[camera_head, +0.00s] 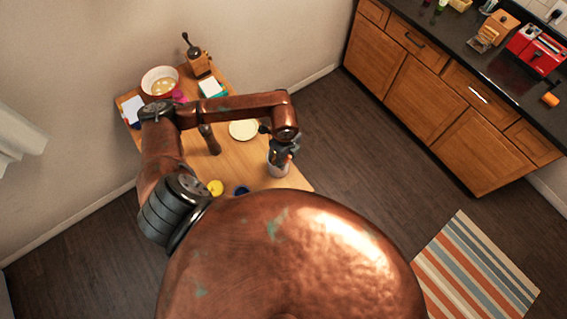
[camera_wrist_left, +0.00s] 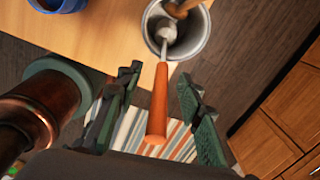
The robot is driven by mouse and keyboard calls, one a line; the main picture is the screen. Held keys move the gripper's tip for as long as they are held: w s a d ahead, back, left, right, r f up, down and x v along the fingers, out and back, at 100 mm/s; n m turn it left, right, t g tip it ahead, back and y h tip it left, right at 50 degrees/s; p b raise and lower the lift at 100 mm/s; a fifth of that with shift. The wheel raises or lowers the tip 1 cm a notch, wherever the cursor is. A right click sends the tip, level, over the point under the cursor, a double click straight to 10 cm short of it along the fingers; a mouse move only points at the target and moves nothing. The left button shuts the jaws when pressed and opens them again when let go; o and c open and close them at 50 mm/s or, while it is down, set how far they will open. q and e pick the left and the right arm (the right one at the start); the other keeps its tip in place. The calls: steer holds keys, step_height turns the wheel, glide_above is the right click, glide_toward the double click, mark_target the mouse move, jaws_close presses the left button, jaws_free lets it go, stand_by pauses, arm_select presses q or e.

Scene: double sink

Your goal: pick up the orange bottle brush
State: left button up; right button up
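The orange bottle brush (camera_wrist_left: 159,103) stands handle-up in a grey metal canister in the left wrist view (camera_wrist_left: 205,45). Its pale head end is down inside the canister. My left gripper (camera_wrist_left: 160,84) is open, with one finger on each side of the orange handle and gaps showing on both sides. In the head view the left gripper (camera_head: 281,148) is over the canister (camera_head: 278,168) at the table's right side, hiding most of the brush. My right gripper is not in view.
A wooden utensil (camera_wrist_left: 181,8) shares the canister. The wooden table (camera_head: 240,162) also holds a plate (camera_head: 243,130), a red-rimmed bowl (camera_head: 160,81), a coffee grinder (camera_head: 198,62), a dark mill (camera_head: 210,140) and a blue item (camera_wrist_left: 58,5). Counter cabinets (camera_head: 430,95) stand right, beyond open floor.

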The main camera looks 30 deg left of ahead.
arm_select(q)
steer(key=shift+f, duration=0.6)
steer(key=shift+c, duration=0.6)
jaws_close()
